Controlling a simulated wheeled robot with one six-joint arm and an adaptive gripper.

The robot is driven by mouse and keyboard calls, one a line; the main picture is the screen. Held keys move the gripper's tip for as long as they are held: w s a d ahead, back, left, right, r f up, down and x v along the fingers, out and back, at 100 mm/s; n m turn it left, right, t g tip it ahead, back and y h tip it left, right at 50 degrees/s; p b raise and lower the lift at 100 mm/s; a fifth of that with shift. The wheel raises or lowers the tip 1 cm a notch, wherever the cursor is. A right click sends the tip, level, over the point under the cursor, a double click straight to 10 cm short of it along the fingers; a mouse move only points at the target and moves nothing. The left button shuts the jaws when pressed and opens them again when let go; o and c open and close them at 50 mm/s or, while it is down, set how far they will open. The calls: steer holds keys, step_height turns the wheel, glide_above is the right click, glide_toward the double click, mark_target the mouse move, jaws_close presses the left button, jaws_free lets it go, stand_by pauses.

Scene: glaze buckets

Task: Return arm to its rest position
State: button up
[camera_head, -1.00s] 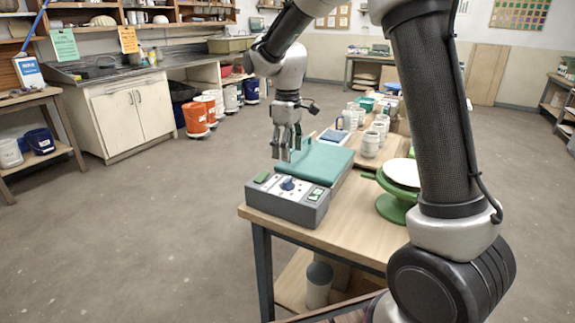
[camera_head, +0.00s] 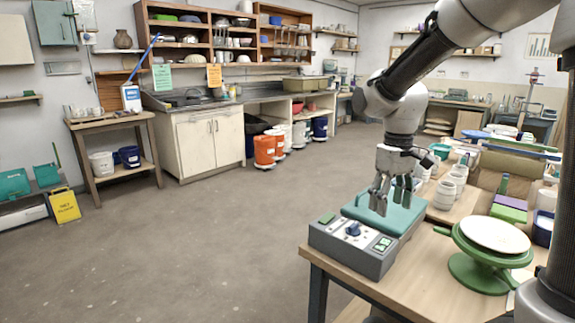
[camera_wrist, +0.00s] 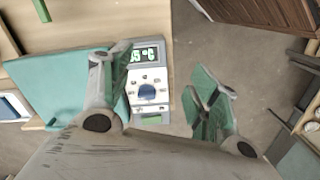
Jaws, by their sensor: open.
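My gripper (camera_head: 391,194) hangs fingers-down from my arm at the right of the head view, over the teal-topped device on the table. Its fingers are apart and nothing shows between them. In the wrist view the two fingers of my gripper (camera_wrist: 163,92) stand wide apart, with green pads. The grey device (camera_head: 352,248) has a blue knob, a green button and a small display; its control panel (camera_wrist: 150,90) shows between the fingers in the wrist view. My arm is bent, reaching from the upper right.
The floor left of the table is clear.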

steer(key=s+d+r+m+t, duration=0.2)
steer(key=s+d, duration=0.3)
steer(key=s, duration=0.4)
steer(key=s+d+r+m+t, duration=0.2)
steer(key=s+d+r, duration=0.3)
steer(key=s, duration=0.5)
steer(key=shift+s+m+t, duration=0.25)
steer(key=shift+m+t, duration=0.05)
steer(key=shift+t, duration=0.1)
steer(key=shift+r, duration=0.1)
